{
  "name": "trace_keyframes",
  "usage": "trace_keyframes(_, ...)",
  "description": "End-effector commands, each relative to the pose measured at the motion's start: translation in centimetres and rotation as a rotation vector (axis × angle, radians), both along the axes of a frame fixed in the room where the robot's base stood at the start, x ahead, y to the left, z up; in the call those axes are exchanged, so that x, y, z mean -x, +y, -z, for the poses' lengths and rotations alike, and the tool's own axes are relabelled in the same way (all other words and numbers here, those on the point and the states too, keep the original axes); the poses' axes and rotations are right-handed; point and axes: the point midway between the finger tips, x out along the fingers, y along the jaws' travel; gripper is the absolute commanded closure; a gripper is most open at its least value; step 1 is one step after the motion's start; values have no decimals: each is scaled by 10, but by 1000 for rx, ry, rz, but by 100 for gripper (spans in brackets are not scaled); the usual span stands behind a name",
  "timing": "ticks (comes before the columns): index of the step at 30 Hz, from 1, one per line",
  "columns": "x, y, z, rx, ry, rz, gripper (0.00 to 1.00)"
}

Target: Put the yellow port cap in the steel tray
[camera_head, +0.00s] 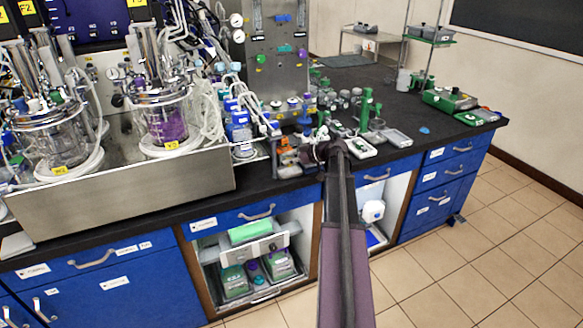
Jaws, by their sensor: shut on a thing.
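My arm reaches from the bottom of the head view up to the bench. My gripper (312,152) is at its far end, low over the front part of the bench, small and partly covered by my own arm. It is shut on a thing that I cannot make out. I cannot pick out the yellow port cap in this view. A shallow pale grey tray (397,138), which may be the steel tray, lies on the bench to the right of my gripper. A second pale tray-like piece (364,152) lies nearer to my arm.
Two glass bioreactors (165,122) stand in a steel trough (130,190) at left. Green stands (366,108), small bottles and blue-capped pieces crowd the bench around my gripper. A green box (448,100) stands at right. The black bench top (440,133) has free room at right.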

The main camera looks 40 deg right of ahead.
Motion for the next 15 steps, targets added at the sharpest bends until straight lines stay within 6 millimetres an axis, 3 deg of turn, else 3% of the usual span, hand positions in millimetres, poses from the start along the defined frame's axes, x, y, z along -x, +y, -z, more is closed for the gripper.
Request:
trace_keyframes(1,0,0,10,0,0,0,94)
trace_keyframes(6,0,0,22,0,-1,0,94)
trace_keyframes(15,0,0,26,0,-1,0,94)
